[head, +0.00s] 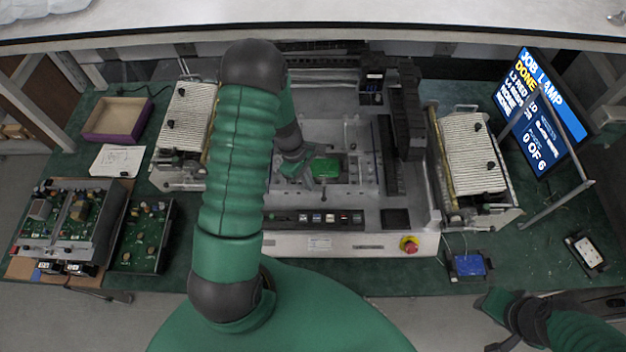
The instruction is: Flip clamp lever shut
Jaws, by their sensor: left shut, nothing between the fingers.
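A grey machine (350,242) stands in the middle of the bench. A small green board (326,168) sits in the fixture at its centre. My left gripper (300,170) is shut and empty, pointing down at the left edge of this board. I cannot tell whether it touches anything. The clamp lever is too small to make out, and my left arm covers the left part of the machine. My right gripper (497,322) is low at the bottom right, away from the machine; its fingers are unclear.
Ribbed white racks (185,118) (470,152) flank the machine. A monitor (540,112) reading "0 OF 6" stands at right. A purple-sided box (116,119), a paper (117,160) and circuit boards (143,236) lie at left. A red stop button (409,244) is on the machine's front.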

